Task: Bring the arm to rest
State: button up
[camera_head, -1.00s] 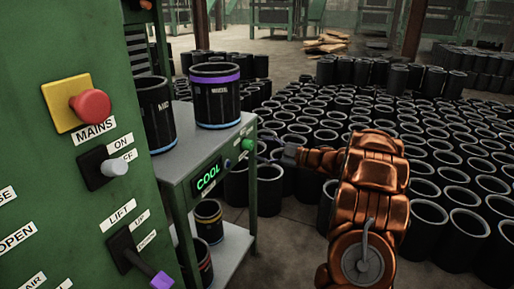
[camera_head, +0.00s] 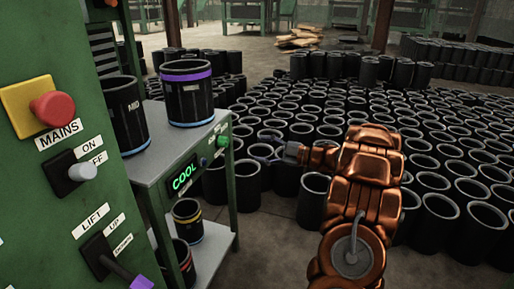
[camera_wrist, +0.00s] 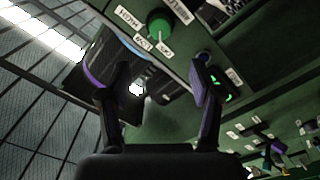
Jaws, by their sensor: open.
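My copper-coloured arm (camera_head: 365,190) reaches forward and is bent in the head view. My gripper (camera_head: 270,148) is small there, at the arm's far end, just right of the grey-topped bench (camera_head: 178,142) and apart from it. In the wrist view my gripper (camera_wrist: 163,82) has two dark, purple-edged fingers spread wide with nothing held between them. Behind the fingers is a green panel with a green knob (camera_wrist: 158,22) and labels.
At left is a green machine panel with a red MAINS button (camera_head: 52,108) and a LIFT lever (camera_head: 98,255). The bench carries a purple-banded sleeve (camera_head: 188,95), another sleeve (camera_head: 124,112), and a lit COOL display (camera_head: 183,178). Many black sleeves (camera_head: 440,150) cover the floor beyond.

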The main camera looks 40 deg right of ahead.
jog(key=w+r+m+h+p, duration=0.5)
jog(key=w+r+h+p, duration=0.4)
jog(key=r, duration=0.6)
jog(key=s+a+r+m+g+h+p, duration=0.3)
jog(key=r+m+h+p, duration=0.25)
jog(key=r+p, duration=0.2)
jog(key=s+a+r+m+g+y+p, duration=0.1)
jog(key=s+a+g+p, duration=0.3)
jog(key=s+a, duration=0.6)
jog(key=s+a+r+m+g+y+p, duration=0.1)
jog(key=s+a+g+p, duration=0.4)
jog(key=s+a, duration=0.6)
jog(key=s+a+r+m+g+y+p, duration=0.1)
jog(key=s+a+m+g+y+p, duration=0.2)
jog(key=s+a, duration=0.7)
jog(key=s+g+p, duration=0.2)
jog(key=s+p, duration=0.1)
jog(key=s, duration=0.8)
jog(key=shift+s+a+r, duration=0.2)
jog(key=shift+a+r, duration=0.15)
jog(key=shift+a, duration=0.05)
